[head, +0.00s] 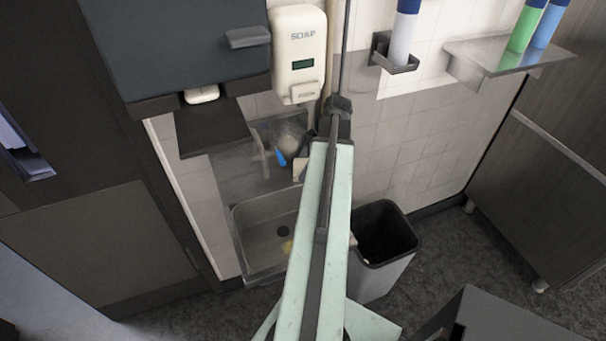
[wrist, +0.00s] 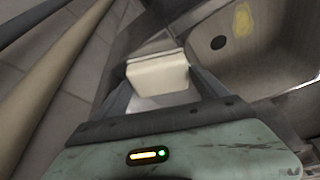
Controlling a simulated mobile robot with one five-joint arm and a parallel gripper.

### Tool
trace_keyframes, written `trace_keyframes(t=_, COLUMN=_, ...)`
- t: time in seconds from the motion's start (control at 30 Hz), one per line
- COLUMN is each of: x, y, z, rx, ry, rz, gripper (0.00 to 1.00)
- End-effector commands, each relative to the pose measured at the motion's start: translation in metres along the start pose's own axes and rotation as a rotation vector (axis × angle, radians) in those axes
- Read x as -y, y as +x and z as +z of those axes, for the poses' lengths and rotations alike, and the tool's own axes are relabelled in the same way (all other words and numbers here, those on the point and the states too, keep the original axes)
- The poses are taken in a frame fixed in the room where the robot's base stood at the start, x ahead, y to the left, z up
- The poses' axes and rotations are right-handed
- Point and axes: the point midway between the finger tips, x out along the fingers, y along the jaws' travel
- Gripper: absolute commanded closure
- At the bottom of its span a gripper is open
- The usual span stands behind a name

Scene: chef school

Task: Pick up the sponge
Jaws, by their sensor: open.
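A pale cream block, which looks like the sponge (wrist: 157,74), lies between the two fingers of my gripper (wrist: 160,82) in the wrist view. My gripper is open around it, with one finger on each side; whether either finger touches it I cannot tell. In the head view the sponge (head: 299,171) shows as a small cream patch at the back right of the sink, partly hidden by my arm. My gripper is mostly hidden behind the arm there.
The metal sink (head: 262,238) has a dark drain and a yellow patch (wrist: 243,19) in its basin. A tap with a blue lever (head: 281,157) stands left of the sponge. A soap dispenser (head: 298,55) hangs above, and a bin (head: 384,236) stands to the right.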

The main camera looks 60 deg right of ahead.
Motion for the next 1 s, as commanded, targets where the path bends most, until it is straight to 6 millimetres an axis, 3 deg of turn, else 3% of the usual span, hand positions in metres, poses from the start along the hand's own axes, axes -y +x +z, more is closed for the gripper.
trace_keyframes(t=0.17, x=0.000, y=-0.001, z=-0.001, rx=0.000, ry=0.000, rz=0.000, gripper=0.17)
trace_keyframes(t=0.33, x=0.000, y=-0.001, z=0.000, rx=0.000, ry=0.000, rz=0.000, gripper=0.62)
trace_keyframes(t=0.4, x=0.000, y=-0.001, z=0.000, rx=0.000, ry=0.000, rz=0.000, gripper=0.69)
trace_keyframes(t=0.63, x=0.000, y=-0.003, z=-0.001, rx=0.000, ry=0.000, rz=0.000, gripper=0.69)
trace_keyframes(t=0.83, x=0.000, y=-0.021, z=-0.009, rx=0.000, ry=0.000, rz=0.000, gripper=0.69)
trace_keyframes(t=1.0, x=-0.001, y=-0.029, z=0.030, rx=0.000, ry=0.004, rz=0.001, gripper=0.69)
